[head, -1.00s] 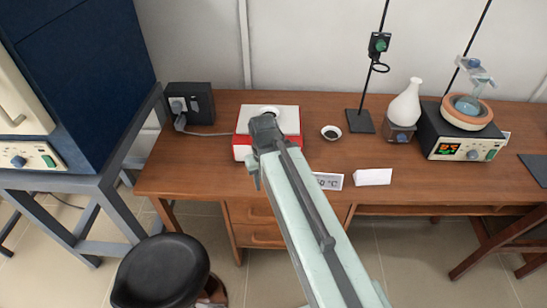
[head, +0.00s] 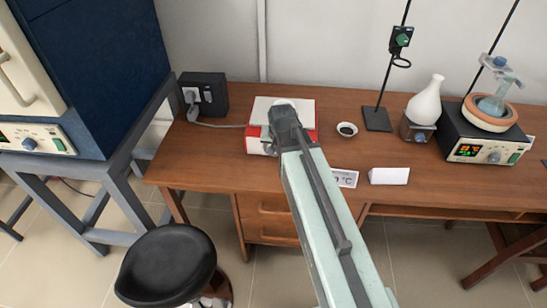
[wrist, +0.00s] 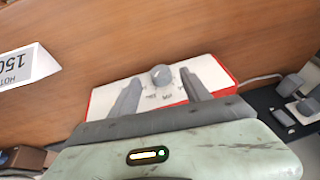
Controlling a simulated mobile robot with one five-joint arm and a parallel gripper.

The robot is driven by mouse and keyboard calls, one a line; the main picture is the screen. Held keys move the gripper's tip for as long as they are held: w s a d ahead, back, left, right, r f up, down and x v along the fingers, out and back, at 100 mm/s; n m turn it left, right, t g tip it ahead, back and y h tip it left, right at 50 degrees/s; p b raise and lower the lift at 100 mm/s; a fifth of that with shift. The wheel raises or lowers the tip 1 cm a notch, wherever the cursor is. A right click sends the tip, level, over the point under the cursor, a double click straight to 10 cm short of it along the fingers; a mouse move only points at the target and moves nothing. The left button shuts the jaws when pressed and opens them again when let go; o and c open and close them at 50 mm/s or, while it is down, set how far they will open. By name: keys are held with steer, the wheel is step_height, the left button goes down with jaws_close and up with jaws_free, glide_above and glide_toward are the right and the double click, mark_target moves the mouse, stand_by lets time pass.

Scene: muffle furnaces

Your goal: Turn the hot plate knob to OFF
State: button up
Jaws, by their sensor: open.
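The hot plate (head: 305,112) is a low red and white box on the wooden desk, partly hidden by my arm in the head view. In the wrist view its white panel (wrist: 205,67) faces me. The grey round knob (wrist: 161,75) sits on that panel with small dark markings below it, too blurred to read. My gripper (wrist: 160,84) is open and empty. Its two grey fingers point at the panel, one to each side of the knob, with gaps between; I cannot tell whether they reach its depth. The head view shows my gripper (head: 283,142) from behind, hiding the knob.
A white sign (wrist: 25,66) stands on the desk by the hot plate. A socket box (head: 204,94) is left. A stool (head: 166,265) stands in front.

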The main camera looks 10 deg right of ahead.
mark_target(275, 153)
steer(key=b+x, duration=0.2)
steer(key=x, duration=0.2)
steer(key=shift+f+b, duration=0.15)
steer(key=shift+b, duration=0.15)
steer(key=shift+c, duration=0.4)
jaws_close()
